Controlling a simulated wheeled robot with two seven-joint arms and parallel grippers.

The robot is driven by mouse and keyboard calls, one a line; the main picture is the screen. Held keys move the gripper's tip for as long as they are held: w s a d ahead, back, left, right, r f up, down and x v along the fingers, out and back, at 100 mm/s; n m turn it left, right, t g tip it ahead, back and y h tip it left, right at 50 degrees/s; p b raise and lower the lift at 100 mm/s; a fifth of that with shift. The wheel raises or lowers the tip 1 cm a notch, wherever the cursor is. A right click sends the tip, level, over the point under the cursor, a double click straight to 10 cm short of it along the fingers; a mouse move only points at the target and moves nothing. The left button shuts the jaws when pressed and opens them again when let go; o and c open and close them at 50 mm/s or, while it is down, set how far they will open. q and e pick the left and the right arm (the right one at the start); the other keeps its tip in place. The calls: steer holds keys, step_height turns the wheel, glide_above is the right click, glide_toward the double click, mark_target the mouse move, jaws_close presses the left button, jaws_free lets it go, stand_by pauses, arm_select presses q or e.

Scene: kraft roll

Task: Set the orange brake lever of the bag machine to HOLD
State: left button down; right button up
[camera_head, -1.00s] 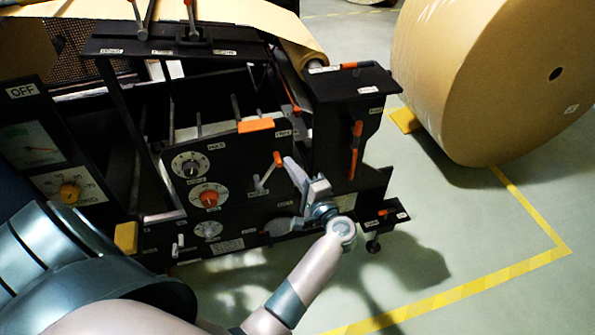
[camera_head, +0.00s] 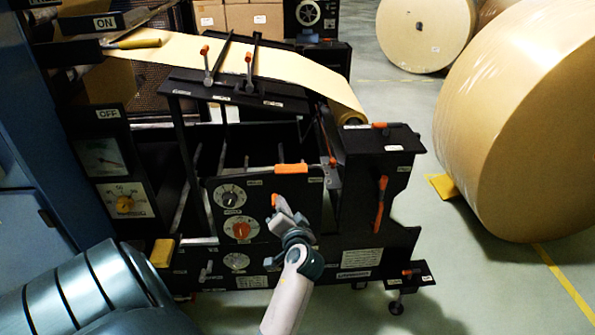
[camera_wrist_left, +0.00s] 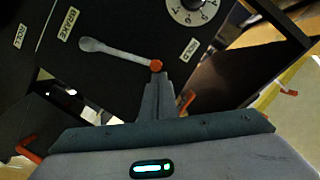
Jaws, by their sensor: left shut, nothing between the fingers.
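The brake lever shows in the left wrist view as a pale arm (camera_wrist_left: 118,52) with an orange knob (camera_wrist_left: 156,66). Its knob end points toward the HOLD label (camera_wrist_left: 190,48), on the side away from the ROLL label (camera_wrist_left: 18,35). In the head view only its orange tip (camera_head: 274,200) shows; my gripper hides the rest. My left gripper (camera_head: 281,207) is shut and empty, its fingertips (camera_wrist_left: 158,82) right at the knob. They seem to touch it, though I cannot be sure. My right gripper is not in view.
The black machine panel carries dials (camera_head: 241,230) left of the lever. An orange handle (camera_head: 381,200) stands on the box to the right, and an orange bar (camera_head: 291,169) lies above.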

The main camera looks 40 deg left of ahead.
arm_select(q)
steer(key=shift+s+a+f+n, duration=0.2)
steer(key=shift+s+a+n, duration=0.4)
steer(key=shift+s+a, duration=0.15)
steer(key=shift+s+a+f+n+h+p, duration=0.4)
steer(key=shift+s+a+f+n+h, duration=0.1)
steer(key=shift+s+a+n, duration=0.25)
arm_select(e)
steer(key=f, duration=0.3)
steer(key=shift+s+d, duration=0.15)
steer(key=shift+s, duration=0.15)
arm_select(q)
steer(key=shift+d, duration=0.1)
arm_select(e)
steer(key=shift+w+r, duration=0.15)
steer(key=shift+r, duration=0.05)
arm_select(q)
steer(key=shift+r, duration=0.15)
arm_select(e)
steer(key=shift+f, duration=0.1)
